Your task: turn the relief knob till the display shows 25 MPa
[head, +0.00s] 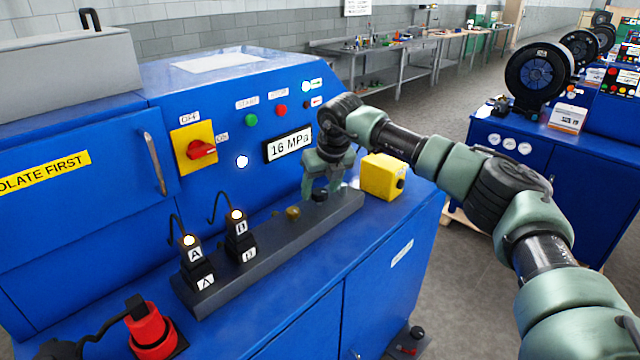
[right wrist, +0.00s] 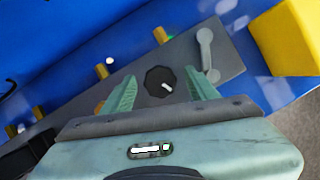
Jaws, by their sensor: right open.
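The display (head: 289,145) on the blue panel reads 16 MPa. My right gripper (head: 321,188) points down over the right end of the dark manifold bar (head: 255,255). In the right wrist view the relief knob (right wrist: 160,82) is a black, many-sided knob with a white pointer mark. It shows between the two open fingertips of my right gripper (right wrist: 161,80), with a gap on both sides. I cannot tell how deep the fingers reach around it. In the head view the fingers largely hide the knob. My left gripper is not in view.
A yellow box (head: 383,177) stands right of the bar. A grey lever (right wrist: 206,52) sits close beside the right finger. Valves A (head: 192,255) and B (head: 238,232) carry lit connectors and cables. A red-and-yellow rotary switch (head: 200,149) and a red part (head: 150,328) are farther left.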

